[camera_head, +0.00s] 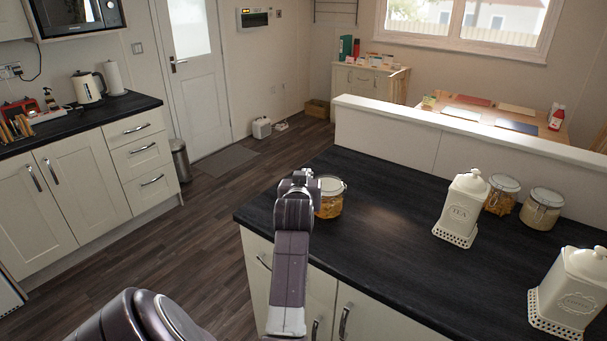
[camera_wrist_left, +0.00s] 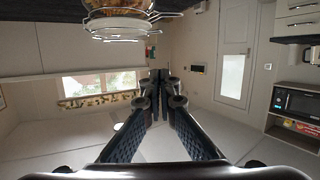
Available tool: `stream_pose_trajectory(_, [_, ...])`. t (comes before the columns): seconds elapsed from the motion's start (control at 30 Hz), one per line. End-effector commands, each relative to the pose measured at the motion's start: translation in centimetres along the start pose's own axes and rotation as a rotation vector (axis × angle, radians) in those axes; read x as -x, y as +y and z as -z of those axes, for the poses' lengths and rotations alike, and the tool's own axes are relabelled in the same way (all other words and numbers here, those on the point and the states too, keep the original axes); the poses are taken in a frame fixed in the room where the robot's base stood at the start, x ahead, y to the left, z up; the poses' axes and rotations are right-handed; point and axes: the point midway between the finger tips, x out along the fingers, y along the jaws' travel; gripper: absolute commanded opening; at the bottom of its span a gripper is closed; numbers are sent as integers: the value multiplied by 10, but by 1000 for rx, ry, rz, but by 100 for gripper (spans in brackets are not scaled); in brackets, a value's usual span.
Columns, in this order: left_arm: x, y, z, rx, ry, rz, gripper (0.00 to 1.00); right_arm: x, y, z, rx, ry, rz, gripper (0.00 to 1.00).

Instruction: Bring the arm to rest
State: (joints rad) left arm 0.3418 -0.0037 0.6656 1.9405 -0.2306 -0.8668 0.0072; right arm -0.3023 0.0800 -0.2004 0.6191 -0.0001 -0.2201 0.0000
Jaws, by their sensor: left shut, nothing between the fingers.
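My left arm (camera_head: 292,255) reaches up over the near left end of the dark island worktop (camera_head: 385,215). Its wrist is beside a glass jar with orange-brown contents (camera_head: 331,200); I cannot tell whether they touch. The fingers of my left gripper (camera_wrist_left: 159,82) show in the left wrist view, shut and empty. That view is upside down, and the jar (camera_wrist_left: 118,22) hangs at its top edge, apart from the fingertips. In the head view I cannot make out the fingers. My right gripper is not in view.
A white tea canister (camera_head: 464,205), two lidded jars and another white canister (camera_head: 572,290) stand on the right of the worktop. A low white partition (camera_head: 400,140) runs behind it. The floor (camera_head: 215,225) left of the island is clear.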

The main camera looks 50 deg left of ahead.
Motion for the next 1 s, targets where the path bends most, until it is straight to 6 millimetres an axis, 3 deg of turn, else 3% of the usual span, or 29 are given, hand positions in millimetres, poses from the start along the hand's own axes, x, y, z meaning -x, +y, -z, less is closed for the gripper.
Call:
stream_pose_trajectory(0.1, [21,0,-2,0,1,0,0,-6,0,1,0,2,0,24])
stream_pose_trajectory(0.3, [44,0,-1,-2,0,1,0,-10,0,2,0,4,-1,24])
stream_pose_trajectory(0.73, [54,3,-5,-13,-10,-7,0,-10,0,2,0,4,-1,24])
stream_pose_trajectory(0.87, [68,24,-35,-91,-73,-66,0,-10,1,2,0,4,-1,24])
stream_pose_trajectory(1.0, [111,64,-111,-251,-227,-199,0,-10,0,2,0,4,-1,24])
